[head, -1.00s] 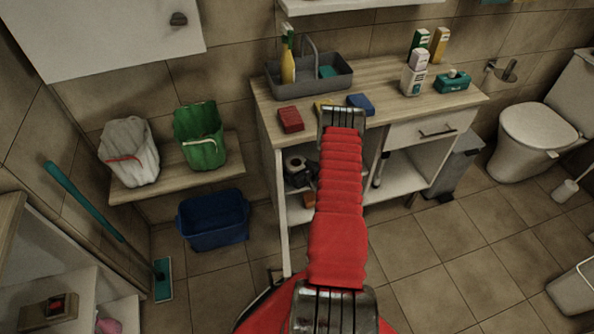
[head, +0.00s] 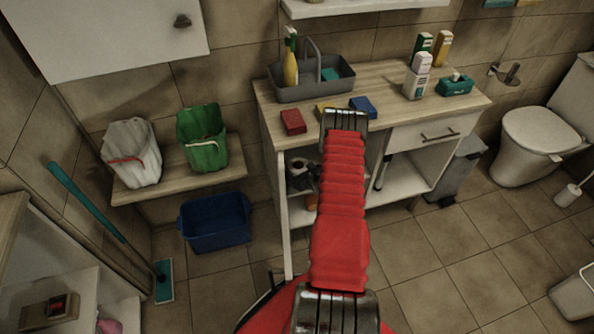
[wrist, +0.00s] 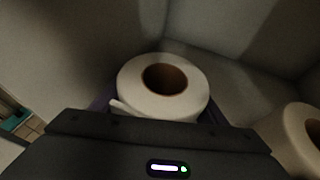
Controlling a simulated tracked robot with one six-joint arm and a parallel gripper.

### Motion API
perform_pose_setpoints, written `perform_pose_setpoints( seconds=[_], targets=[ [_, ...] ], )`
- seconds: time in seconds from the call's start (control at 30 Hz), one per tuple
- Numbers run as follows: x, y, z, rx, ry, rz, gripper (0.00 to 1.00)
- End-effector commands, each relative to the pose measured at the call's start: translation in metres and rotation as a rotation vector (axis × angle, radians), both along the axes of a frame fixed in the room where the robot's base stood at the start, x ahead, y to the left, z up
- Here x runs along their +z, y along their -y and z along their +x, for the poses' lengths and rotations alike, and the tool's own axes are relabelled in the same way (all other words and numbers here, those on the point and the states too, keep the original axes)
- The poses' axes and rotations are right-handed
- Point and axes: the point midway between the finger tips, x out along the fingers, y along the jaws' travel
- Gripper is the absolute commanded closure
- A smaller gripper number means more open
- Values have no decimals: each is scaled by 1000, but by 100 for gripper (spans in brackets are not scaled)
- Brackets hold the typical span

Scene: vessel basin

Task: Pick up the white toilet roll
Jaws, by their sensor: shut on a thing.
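The white toilet roll (wrist: 135,82) stands upright between the jaws in the wrist view, its brown core facing the camera. My gripper (wrist: 160,103) is shut on it, with dark fingers showing at both sides. In the head view the roll (head: 296,168) shows in part inside the cabinet's upper left compartment, and my red arm hides much of that area. A second white roll (wrist: 300,138) is at the right edge of the wrist view, apart from the held one.
The wooden-topped cabinet (head: 385,80) has walls close around the gripper. On top are a grey caddy (head: 315,90), a red box (head: 292,121), a blue box (head: 363,107) and bottles. A blue tub (head: 215,225) stands left.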

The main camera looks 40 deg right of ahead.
Motion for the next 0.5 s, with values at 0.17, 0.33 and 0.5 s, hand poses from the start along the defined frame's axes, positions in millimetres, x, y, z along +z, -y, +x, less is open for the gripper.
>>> perform_pose_setpoints(
  seconds=[0.17, 0.33, 0.5],
  targets=[
    [6, 0, 0, 0, 1, -1, 57],
    [21, 0, 1, 0, 1, -1, 57],
    [36, -1, -9, -3, -2, 1, 57]
  ],
)
